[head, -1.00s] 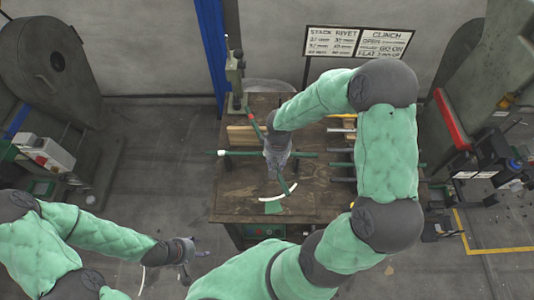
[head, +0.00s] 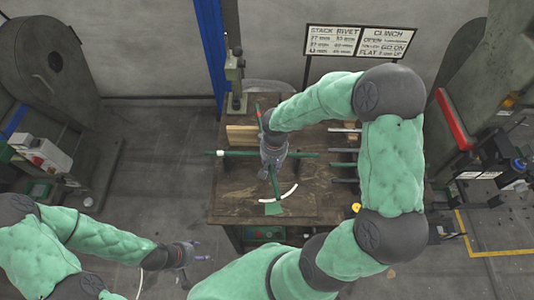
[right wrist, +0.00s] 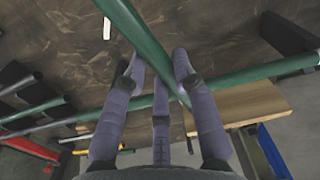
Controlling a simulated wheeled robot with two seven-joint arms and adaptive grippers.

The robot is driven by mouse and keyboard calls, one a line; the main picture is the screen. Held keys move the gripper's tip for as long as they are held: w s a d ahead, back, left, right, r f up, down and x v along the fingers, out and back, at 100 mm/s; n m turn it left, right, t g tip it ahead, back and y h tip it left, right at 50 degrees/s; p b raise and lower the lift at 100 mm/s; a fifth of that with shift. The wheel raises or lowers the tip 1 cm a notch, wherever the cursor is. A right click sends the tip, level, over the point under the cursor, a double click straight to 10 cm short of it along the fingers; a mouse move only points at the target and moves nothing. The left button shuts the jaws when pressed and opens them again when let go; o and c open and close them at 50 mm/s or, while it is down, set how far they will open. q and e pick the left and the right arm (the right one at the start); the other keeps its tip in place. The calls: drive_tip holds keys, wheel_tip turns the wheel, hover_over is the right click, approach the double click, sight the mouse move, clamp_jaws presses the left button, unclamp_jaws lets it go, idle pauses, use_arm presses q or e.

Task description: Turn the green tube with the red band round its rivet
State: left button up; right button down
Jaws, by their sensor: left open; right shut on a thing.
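The green tube with the red band (head: 274,183) lies across a second green tube (head: 303,155) on the wooden table. Its red band shows near its far end; its near end points at a white arc mark. The second tube runs left to right and has a white band. The rivet at the crossing is hidden by my right gripper (head: 271,170), which is shut on the banded tube. The right wrist view shows the banded tube (right wrist: 140,32) between my fingers and the crossing tube (right wrist: 245,77) beyond. My left gripper (head: 190,254) is open and empty, left of the table.
Several rods (head: 343,165) lie at the table's right, partly behind my right arm. A wooden block (head: 240,134) and a small press (head: 235,80) stand at the back left.

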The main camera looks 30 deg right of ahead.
drive_tip(key=c, duration=0.9)
unclamp_jaws()
wheel_tip(320, 180, up, 12)
drive_tip(key=shift+d, duration=0.1)
